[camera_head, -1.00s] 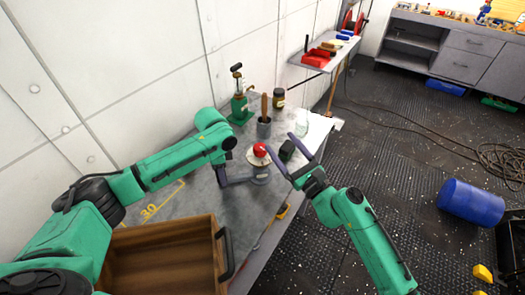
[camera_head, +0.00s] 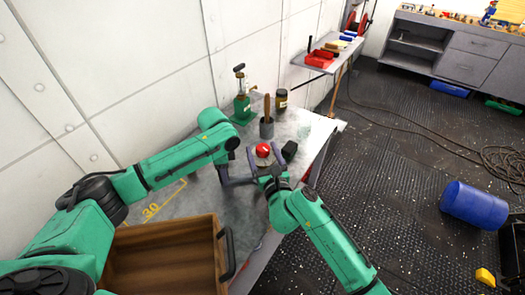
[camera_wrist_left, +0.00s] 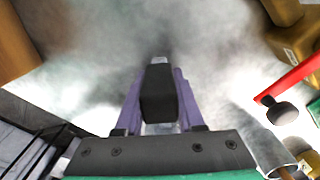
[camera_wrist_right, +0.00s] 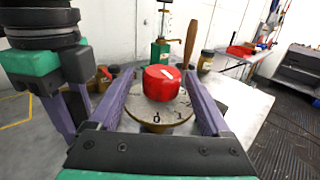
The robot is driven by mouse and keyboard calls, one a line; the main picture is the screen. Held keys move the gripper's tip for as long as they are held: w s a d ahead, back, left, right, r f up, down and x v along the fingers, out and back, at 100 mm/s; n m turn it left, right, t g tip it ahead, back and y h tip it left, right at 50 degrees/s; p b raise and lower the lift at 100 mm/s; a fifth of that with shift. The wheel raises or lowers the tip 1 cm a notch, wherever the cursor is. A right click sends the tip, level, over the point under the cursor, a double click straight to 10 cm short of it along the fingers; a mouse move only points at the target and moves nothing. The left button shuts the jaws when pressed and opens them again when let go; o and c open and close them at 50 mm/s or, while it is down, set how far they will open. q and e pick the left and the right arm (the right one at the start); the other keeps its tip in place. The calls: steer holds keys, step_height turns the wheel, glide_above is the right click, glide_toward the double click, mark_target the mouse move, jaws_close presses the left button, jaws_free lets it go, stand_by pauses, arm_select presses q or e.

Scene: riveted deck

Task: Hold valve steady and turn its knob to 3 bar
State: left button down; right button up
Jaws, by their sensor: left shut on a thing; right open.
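The valve's red knob (camera_head: 263,150) sits above the grey worktop. The right wrist view shows the red knob (camera_wrist_right: 160,82) with a white mark on top, over a round dial plate (camera_wrist_right: 158,112) with dark markings, too small to read surely. My left gripper (camera_head: 252,181) is shut on the valve's body low down, from the left; the body is mostly hidden in the head view. In the left wrist view a dark block (camera_wrist_left: 158,92) lies between the purple fingers. My right gripper (camera_head: 269,153) is open, its fingers on either side of the knob, apart from it.
Behind the valve stand a cup with a wooden handle (camera_head: 267,128), a green pump (camera_head: 242,108) and a dark jar (camera_head: 281,99). An open wooden drawer (camera_head: 165,258) is in front. The worktop's edge is close on the right.

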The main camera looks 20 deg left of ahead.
steer(key=shift+w, duration=0.1)
steer(key=shift+c, duration=0.4)
jaws_close()
steer(key=shift+a+n+g+y, duration=0.1)
steer(key=shift+n+g+y, duration=0.2)
steer(key=shift+n+y, duration=0.1)
steer(key=shift+n+g+y, duration=0.8)
steer(key=shift+y, duration=0.3)
steer(key=n+g+y, duration=0.3)
steer(key=shift+g, duration=0.4)
steer(key=n+g+y, duration=0.1)
steer(key=g, duration=0.1)
steer(key=n+g, duration=0.1)
steer(key=g, duration=0.1)
steer(key=n+g+y, duration=0.1)
steer(key=n, duration=0.1)
steer(key=shift+w+r+g+y, duration=0.15)
steer(key=shift+w+g+y, duration=0.15)
steer(key=shift+g, duration=0.1)
steer(key=shift+s+n+g, duration=0.1)
steer(key=shift+n+g, duration=0.3)
steer(key=shift+g, duration=0.1)
steer(key=shift+s, duration=0.2)
